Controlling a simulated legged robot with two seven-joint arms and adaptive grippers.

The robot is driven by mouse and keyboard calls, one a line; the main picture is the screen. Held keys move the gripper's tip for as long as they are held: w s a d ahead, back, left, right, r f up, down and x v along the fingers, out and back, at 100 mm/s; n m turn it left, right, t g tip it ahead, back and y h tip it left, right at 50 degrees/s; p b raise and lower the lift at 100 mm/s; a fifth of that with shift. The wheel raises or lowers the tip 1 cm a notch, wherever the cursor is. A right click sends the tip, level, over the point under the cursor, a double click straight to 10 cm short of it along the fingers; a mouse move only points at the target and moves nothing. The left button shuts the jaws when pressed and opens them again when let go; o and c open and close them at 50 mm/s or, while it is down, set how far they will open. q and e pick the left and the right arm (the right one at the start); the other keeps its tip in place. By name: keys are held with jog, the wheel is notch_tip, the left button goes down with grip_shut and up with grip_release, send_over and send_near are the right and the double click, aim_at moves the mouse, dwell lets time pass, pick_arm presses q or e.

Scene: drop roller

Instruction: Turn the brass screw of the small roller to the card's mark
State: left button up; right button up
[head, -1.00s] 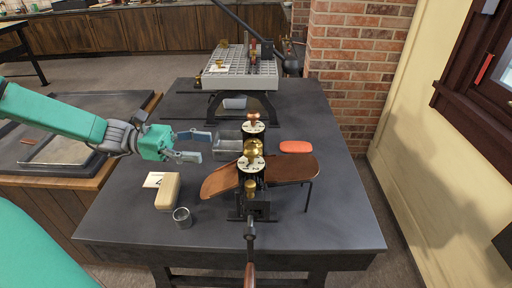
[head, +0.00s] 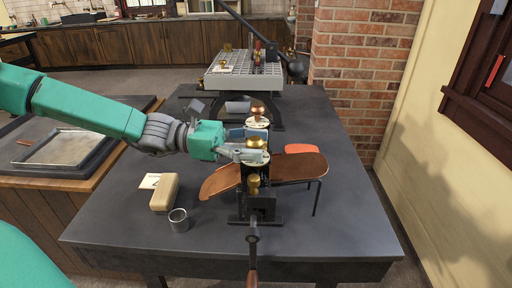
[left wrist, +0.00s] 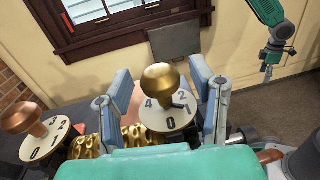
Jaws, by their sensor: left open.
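The small roller (head: 252,205) stands mid-table. A small dark shape beside the 2 may be a pointer. My left gripper (head: 246,144) is open, its blue-grey fingers on either side of the brass knob; I cannot tell whether they touch it. The card (head: 149,181) lies partly behind a tan block; its mark is unreadable. My right gripper (left wrist: 269,62) is small in the left wrist view.
A copper screw (head: 256,113) with its own dial stands just behind the brass one. The tan block (head: 165,192) and a metal cup (head: 179,220) stand left of the roller. A crank handle (head: 253,255) points forward.

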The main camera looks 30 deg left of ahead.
pick_arm(q)
jog(key=shift+a, duration=0.15)
grip_shut()
